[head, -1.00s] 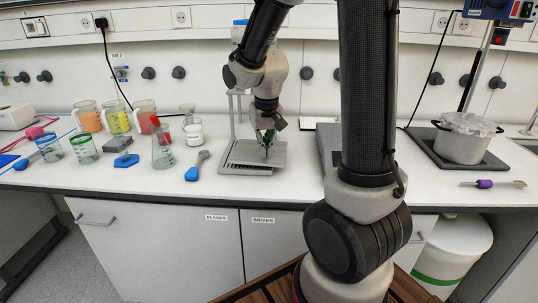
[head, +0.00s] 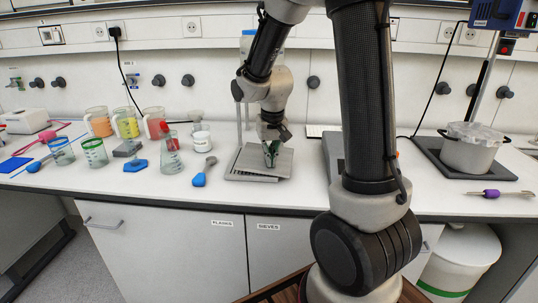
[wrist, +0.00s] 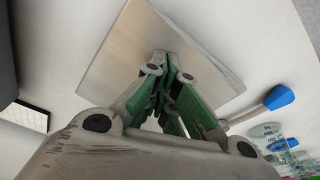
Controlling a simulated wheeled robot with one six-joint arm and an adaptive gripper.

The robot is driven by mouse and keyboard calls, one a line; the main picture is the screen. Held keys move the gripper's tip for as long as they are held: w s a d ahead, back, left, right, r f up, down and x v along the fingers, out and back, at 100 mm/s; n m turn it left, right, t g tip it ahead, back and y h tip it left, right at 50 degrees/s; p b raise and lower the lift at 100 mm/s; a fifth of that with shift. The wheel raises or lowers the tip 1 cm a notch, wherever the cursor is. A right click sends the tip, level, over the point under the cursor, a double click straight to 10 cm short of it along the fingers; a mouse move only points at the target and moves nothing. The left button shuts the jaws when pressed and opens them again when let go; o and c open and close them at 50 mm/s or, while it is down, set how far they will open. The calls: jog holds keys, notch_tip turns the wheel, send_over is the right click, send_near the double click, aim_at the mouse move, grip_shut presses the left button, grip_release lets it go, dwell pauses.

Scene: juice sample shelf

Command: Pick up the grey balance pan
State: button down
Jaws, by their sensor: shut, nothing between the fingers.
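The grey balance pan (head: 248,160) is a flat, square, pale grey plate on the white bench, left of my arm's upright link. In the wrist view the pan (wrist: 120,62) lies beyond my fingers, with its far part in sight and its near part hidden by them. My gripper (head: 270,163) points down at the right half of the pan, with its tips at or just above the surface; contact cannot be told. In the wrist view the green-padded fingers of my gripper (wrist: 163,62) meet at the tips, shut and empty.
A blue-handled tool (head: 203,172) lies left of the pan. Beyond it stand a red-topped flask (head: 171,158), several beakers and jugs of coloured juice. A grey device (head: 333,155) is to the right, partly behind my arm. A pot (head: 470,150) stands far right.

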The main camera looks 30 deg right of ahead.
jog(key=shift+s, duration=0.2)
jog(key=shift+w, duration=0.1)
jog(key=shift+r, duration=0.75)
jog(key=shift+w, duration=0.1)
jog(key=s+a, duration=0.1)
jog(key=s, duration=0.3)
jog(key=s+a, duration=0.1)
jog(key=s, duration=0.3)
jog(key=s+a, duration=0.1)
jog(key=s, duration=0.2)
jog(key=shift+s, duration=0.4)
jog(key=c, duration=2.2)
grip_release()
